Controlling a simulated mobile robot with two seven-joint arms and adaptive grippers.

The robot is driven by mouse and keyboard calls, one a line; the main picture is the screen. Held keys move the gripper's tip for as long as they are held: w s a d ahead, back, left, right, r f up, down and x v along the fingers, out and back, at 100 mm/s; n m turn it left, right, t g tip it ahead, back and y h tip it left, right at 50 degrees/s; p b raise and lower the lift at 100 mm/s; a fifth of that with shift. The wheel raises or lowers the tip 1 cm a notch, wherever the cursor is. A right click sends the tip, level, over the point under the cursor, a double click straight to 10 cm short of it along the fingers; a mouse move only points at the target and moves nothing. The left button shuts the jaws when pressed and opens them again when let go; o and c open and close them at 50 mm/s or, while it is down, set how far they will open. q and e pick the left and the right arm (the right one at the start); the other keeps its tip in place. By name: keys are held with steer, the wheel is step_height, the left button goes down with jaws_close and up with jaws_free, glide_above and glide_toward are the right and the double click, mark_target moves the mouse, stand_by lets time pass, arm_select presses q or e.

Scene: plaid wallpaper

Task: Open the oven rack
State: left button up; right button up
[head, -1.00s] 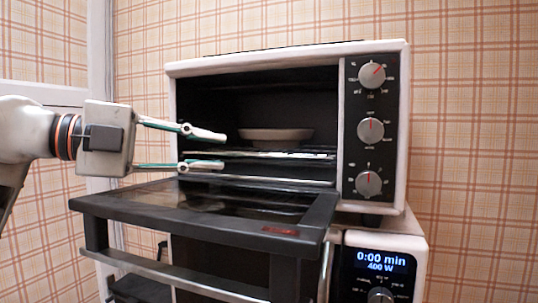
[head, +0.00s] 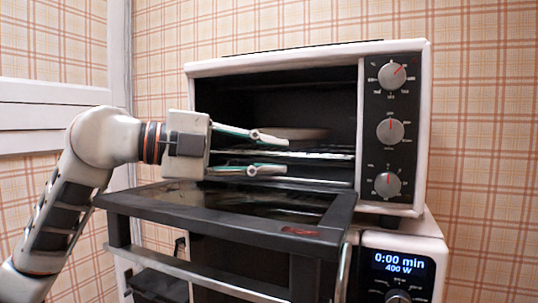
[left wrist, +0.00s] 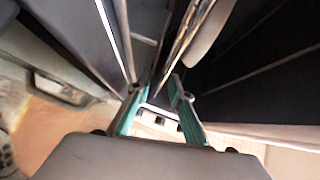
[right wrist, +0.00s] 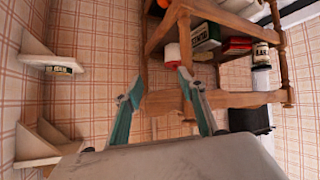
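The white toaster oven (head: 275,66) has its dark door (head: 225,207) folded down in front, showing the dark inside. The wire oven rack (head: 325,154) lies inside, with a pale shallow dish (head: 312,133) on it. My left gripper (head: 286,156) is at the oven opening above the lowered door. Its fingers are apart, one above and one below the level of the rack's front edge. In the left wrist view, the rack edge (left wrist: 185,40) runs between the open fingertips; contact cannot be told. My right gripper (right wrist: 162,84) is open and empty, away from the oven.
The oven stands on a microwave (head: 400,248) with a lit display. The lowered door and its bar handle (head: 200,278) jut out below my left gripper. A wooden shelf (right wrist: 235,99) with packages and jars shows in the right wrist view.

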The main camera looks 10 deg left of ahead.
arm_select(q)
jaws_close()
steer(key=shift+s, duration=0.1)
steer(key=s, duration=0.2)
steer(key=s+a, duration=0.1)
steer(key=s, duration=0.1)
steer(key=shift+s+p, duration=0.35)
steer(key=shift+p, duration=0.05)
steer(key=shift+w, duration=0.1)
jaws_free()
steer(key=v, duration=1.2)
